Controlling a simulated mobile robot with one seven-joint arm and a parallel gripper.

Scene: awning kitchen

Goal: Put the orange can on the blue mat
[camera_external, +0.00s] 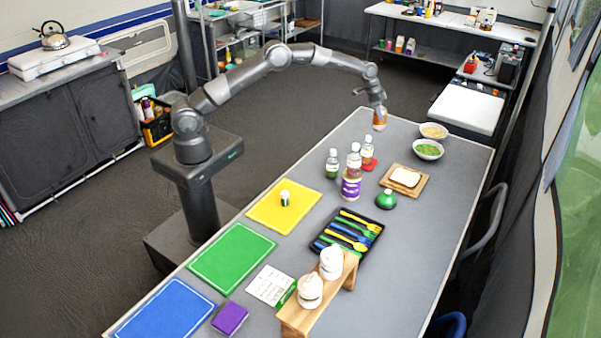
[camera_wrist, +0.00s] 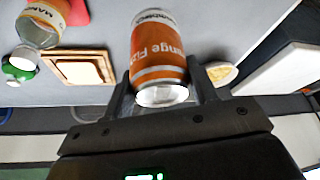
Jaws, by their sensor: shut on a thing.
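The orange can (camera_wrist: 160,58) is in my gripper, with one finger on each side of it in the wrist view. It also shows in the external view (camera_external: 379,120), held above the far end of the grey table. My gripper (camera_external: 379,106) is shut on the can. The blue mat (camera_external: 165,312) lies flat at the near left corner of the table, far from my gripper. Its visible top is bare.
A green mat (camera_external: 231,256) and a yellow mat (camera_external: 268,210) with a small jar (camera_external: 284,198) lie along the left edge. Bottles (camera_external: 354,165), a cutlery tray (camera_external: 325,240), a wooden stand (camera_external: 293,318) and a purple box (camera_external: 230,318) occupy the table. Bowls (camera_external: 428,149) stand at the far right.

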